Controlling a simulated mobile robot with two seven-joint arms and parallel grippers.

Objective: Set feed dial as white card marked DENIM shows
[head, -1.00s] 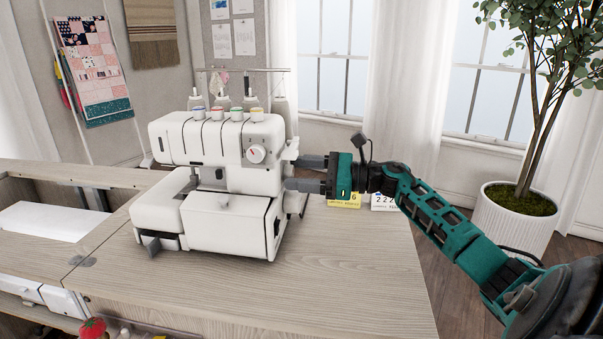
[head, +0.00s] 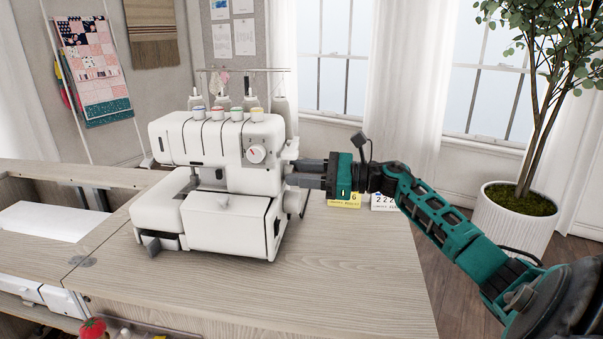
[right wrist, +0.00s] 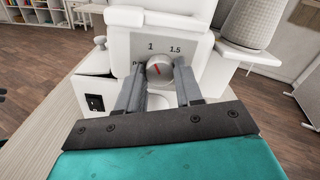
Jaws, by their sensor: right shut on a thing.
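The feed dial (right wrist: 158,70) is a round grey knob with a red line on the white sewing machine's right end. The numbers 1 and 1.5 show above it; a label at its left is partly hidden. My right gripper (head: 293,174) is shut on the dial, one finger on each side. In the head view the dial is hidden by the fingers and machine. A white card (head: 384,202) stands on the table behind my right arm; its small print is unreadable. My left gripper is not in view.
The white sewing machine (head: 215,220) stands on the wooden table (head: 340,290), with another dial (head: 256,154) on its front. A yellow card (head: 344,201) stands left of the white one. A black switch (right wrist: 95,102) is left of my fingers. The table's front right is clear.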

